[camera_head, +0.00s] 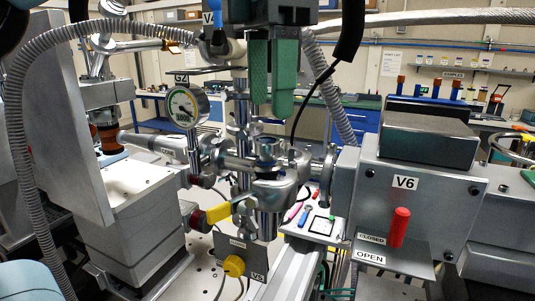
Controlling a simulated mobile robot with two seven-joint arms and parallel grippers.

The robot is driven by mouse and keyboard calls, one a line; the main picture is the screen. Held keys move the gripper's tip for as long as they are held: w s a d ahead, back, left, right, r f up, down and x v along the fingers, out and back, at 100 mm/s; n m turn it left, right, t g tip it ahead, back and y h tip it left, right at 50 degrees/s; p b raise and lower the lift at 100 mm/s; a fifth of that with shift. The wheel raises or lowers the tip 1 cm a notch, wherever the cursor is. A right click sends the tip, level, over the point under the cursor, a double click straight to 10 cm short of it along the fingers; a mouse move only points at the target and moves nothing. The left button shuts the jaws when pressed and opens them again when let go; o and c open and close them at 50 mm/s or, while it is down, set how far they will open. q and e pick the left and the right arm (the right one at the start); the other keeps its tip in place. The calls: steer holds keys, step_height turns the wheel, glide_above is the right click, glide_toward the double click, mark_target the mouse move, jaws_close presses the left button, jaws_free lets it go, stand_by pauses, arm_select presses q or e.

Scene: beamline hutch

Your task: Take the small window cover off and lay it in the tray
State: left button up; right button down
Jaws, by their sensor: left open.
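My left gripper (271,112) hangs down at the top centre on two green fingers, with a narrow gap between them. It is open, and I see nothing held between the fingers. Below it is a shiny steel vacuum cross (272,190) with a round, cap-like top (265,147). I cannot tell for sure whether this top is the small window cover. The fingertips look apart from it. A white, dark-outlined surface (322,226) lies lower right of the cross, beside small coloured tools; I cannot tell whether it is the tray. My right gripper is not in view.
A gauge (183,107) and a yellow handle (218,213) sit left of the cross. A yellow knob (234,266) is below. The V6 box (408,182) with its red handle (399,227) stands right. Corrugated hoses (22,160) crowd the left and top.

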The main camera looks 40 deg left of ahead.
mark_target(266, 140)
arm_select(q)
steer(key=shift+a+f, duration=0.2)
steer(key=shift+f, duration=2.4)
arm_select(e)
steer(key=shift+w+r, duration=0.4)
arm_select(q)
steer(key=c, duration=1.1)
steer(key=shift+o, duration=0.2)
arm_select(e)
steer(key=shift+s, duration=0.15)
arm_select(q)
steer(key=shift+r, duration=0.1)
